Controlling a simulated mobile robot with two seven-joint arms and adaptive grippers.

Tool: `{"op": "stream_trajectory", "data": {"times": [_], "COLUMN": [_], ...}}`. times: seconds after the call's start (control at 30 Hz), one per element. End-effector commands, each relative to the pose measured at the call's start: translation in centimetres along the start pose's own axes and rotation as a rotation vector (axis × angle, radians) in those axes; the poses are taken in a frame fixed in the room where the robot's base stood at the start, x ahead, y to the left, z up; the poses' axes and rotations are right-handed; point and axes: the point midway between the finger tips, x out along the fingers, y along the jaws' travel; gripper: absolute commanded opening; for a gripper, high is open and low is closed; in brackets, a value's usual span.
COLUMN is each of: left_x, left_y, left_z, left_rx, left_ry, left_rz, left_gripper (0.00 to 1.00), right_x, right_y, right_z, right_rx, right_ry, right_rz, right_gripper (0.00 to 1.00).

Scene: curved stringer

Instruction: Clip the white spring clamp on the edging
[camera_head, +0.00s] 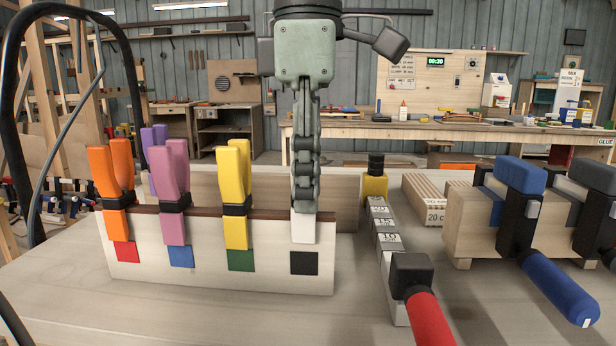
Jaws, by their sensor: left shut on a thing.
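My left gripper (305,190) comes down from above at the middle of the head view, fingers shut on the white spring clamp (303,227). Only the clamp's white lower jaw shows; the gripper hides its handles. The jaw overlaps the brown edging (269,216) and the front of the pale upright board (205,275), just above a black square (304,263). Whether it grips the board cannot be told. Orange (117,222), purple (173,226) and yellow (236,230) clamps sit on the edging to the left, above red, blue and green squares. My right gripper is not in view.
Another clamp (153,138) and a wooden panel (335,190) stand behind the board. To the right are a red-handled bar clamp (432,320), a labelled wood block (432,195) and a blue-handled clamp (560,288). Bare benchtop (200,312) lies in front.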

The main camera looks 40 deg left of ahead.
Motion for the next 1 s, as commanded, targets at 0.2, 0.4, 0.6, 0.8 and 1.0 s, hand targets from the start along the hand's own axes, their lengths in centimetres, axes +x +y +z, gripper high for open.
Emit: {"op": "stream_trajectory", "data": {"times": [0.2, 0.4, 0.6, 0.8, 1.0], "left_x": [0.5, 1.1, 1.0, 1.0, 1.0], "left_y": [0.0, 0.0, 0.0, 0.0, 0.0], "left_z": [0.0, 0.0, 0.0, 0.0, 0.0], "left_rx": [0.000, 0.000, 0.000, 0.000, 0.000], "left_ry": [-0.001, -0.001, 0.000, 0.000, 0.000], "left_rz": [0.000, 0.001, 0.001, 0.001, 0.000], "left_gripper": [0.00, 0.00, 0.00, 0.58, 0.63], "right_x": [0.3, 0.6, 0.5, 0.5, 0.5], "right_y": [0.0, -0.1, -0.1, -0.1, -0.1], "right_z": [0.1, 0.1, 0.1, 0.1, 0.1], "right_rx": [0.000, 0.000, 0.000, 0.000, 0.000], "right_ry": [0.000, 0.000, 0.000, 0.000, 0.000], "right_rz": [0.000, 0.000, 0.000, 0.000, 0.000], "right_gripper": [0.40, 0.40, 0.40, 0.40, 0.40]}}
